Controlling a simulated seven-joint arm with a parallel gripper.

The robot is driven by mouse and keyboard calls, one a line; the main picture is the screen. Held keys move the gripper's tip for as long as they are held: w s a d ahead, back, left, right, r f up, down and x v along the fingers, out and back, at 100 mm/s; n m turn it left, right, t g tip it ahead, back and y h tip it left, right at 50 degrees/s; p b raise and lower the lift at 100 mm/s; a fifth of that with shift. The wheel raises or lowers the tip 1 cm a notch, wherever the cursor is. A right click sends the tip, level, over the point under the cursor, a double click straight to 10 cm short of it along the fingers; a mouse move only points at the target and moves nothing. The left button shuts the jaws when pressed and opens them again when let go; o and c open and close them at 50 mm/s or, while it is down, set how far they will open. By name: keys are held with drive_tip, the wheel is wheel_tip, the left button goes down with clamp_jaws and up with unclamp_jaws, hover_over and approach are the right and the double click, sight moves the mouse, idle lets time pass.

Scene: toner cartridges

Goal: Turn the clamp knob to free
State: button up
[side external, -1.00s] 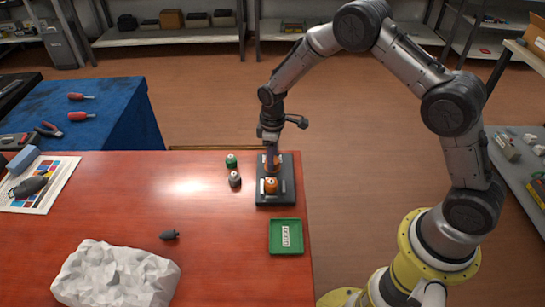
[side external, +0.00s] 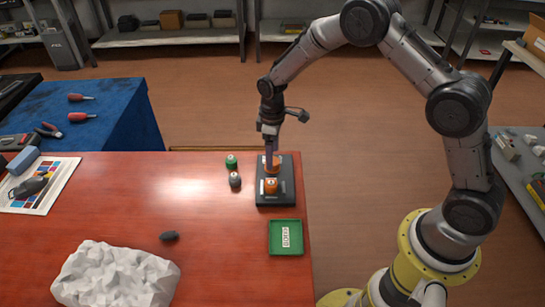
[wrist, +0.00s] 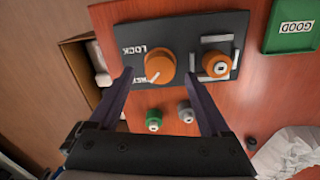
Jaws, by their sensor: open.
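The orange clamp knob (wrist: 162,65) sits on a dark plate (wrist: 188,27) in the wrist view. Its white pointer mark slants down-left, toward a lower label partly hidden by a finger. The LOCK label (wrist: 132,52) is above that label. The knob also shows in the side view (side external: 273,165). My gripper (wrist: 158,74) is open, with its fingertips apart on either side of the knob in the wrist view. In the side view my gripper (side external: 269,155) is just above the knob. An orange cartridge (side external: 271,186) sits in the holder on the same plate.
A green cartridge (side external: 231,161) and a grey cartridge (side external: 235,180) stand left of the plate. A green tray (side external: 286,223) labelled GOOD lies in front of it. A dark cartridge (side external: 169,236) and a crumpled white heap (side external: 115,275) lie front left. The table's middle is clear.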

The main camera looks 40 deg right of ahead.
wheel_tip(320, 180, up, 12)
drive_tip(key=shift+f, duration=0.25)
